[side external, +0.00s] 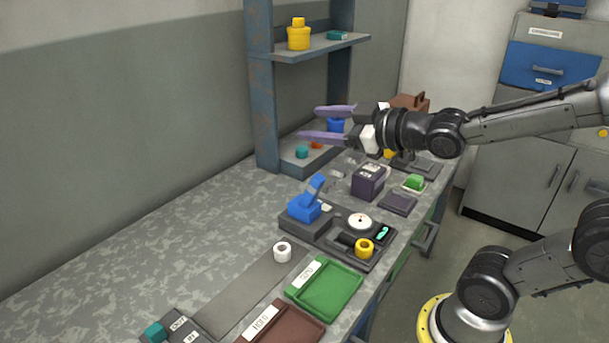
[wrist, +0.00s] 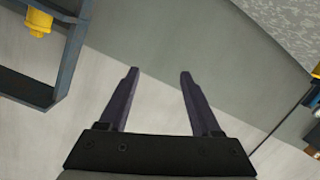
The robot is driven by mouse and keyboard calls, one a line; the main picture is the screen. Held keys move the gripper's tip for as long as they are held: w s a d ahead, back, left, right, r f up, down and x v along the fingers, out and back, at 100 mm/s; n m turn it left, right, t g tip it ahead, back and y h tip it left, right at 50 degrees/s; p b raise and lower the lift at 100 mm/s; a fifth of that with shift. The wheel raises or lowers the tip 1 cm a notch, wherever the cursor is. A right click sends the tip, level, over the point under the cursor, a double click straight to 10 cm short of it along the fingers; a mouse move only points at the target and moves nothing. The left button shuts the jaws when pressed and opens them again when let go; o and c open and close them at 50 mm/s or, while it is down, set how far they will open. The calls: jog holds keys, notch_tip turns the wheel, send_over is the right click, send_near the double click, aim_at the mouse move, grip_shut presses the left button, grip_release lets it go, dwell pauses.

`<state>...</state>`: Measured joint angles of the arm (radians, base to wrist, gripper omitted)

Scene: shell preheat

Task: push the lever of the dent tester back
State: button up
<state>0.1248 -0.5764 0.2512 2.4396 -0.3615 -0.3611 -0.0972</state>
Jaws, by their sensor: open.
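The dent tester (side external: 340,238) is a dark grey device on the bench in the side external view, with a blue block and a blue lever (side external: 315,188) at its left end. The lever leans up and to the right. A white round dial (side external: 360,221) and a yellow ring (side external: 365,247) sit on its right part. My gripper (side external: 308,123) is in the air above and beyond the tester, its two purple fingers apart and empty, pointing left. The wrist view shows the open fingers (wrist: 158,75) against the wall; the lever is not seen there.
A blue-grey shelf (side external: 310,48) with yellow and teal items stands behind the gripper. The left bench is clear.

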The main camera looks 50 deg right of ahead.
jog(key=w+f+n+t+y, duration=0.2)
jog(key=w+f, duration=0.1)
jog(key=w, duration=0.1)
jog(key=m+h, duration=0.2)
jog(key=m, duration=0.5)
send_near(312, 192)
notch_tip(312, 192, up, 3)
jog(key=d, duration=0.1)
jog(key=w, duration=1.3)
jog(key=shift+w+d, duration=0.2)
jog(key=shift+c, duration=0.3)
grip_shut()
